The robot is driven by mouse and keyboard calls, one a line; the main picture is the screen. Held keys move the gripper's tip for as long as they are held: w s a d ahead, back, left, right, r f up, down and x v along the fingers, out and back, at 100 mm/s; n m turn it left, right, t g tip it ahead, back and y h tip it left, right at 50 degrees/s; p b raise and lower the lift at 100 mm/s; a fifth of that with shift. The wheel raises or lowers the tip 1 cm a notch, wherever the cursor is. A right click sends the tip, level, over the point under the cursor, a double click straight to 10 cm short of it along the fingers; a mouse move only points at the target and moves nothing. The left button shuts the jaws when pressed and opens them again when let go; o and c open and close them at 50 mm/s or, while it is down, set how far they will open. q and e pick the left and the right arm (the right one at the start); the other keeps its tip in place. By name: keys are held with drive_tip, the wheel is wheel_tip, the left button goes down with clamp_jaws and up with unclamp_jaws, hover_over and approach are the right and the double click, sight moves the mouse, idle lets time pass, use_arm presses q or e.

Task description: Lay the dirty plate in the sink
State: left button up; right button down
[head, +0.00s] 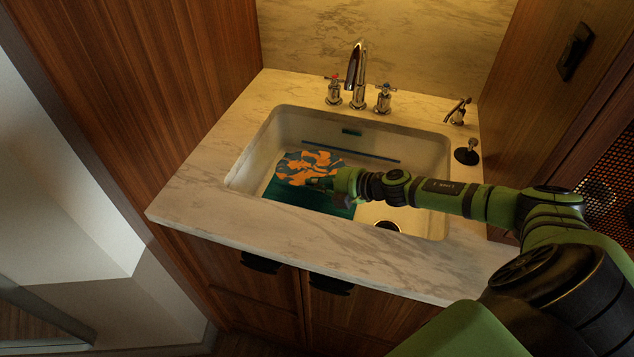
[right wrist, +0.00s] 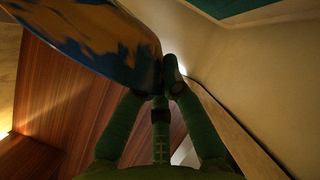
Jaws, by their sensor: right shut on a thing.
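The dirty plate (head: 305,165) is blue with orange smears and is over the left part of the sink (head: 425,160). My right gripper (head: 326,184) reaches in from the right and is shut on the plate's near right edge. In the right wrist view the plate (right wrist: 95,35) fills the upper left, with its edge at the fingers (right wrist: 168,80). The plate is within the basin's outline; I cannot tell whether it touches the bottom. My left gripper is in neither view.
A teal mat (head: 290,193) lies in the basin under the plate, with a drain (head: 387,225) to its right. The faucet (head: 357,75) and two handles stand behind the sink. A soap dispenser (head: 458,110) stands at the back right. The marble counter (head: 215,192) is clear at left and front.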

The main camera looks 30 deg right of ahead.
drive_tip(key=shift+f+b, duration=2.1)
drive_tip(key=shift+f, duration=0.9)
drive_tip(key=c, duration=1.3)
unclamp_jaws()
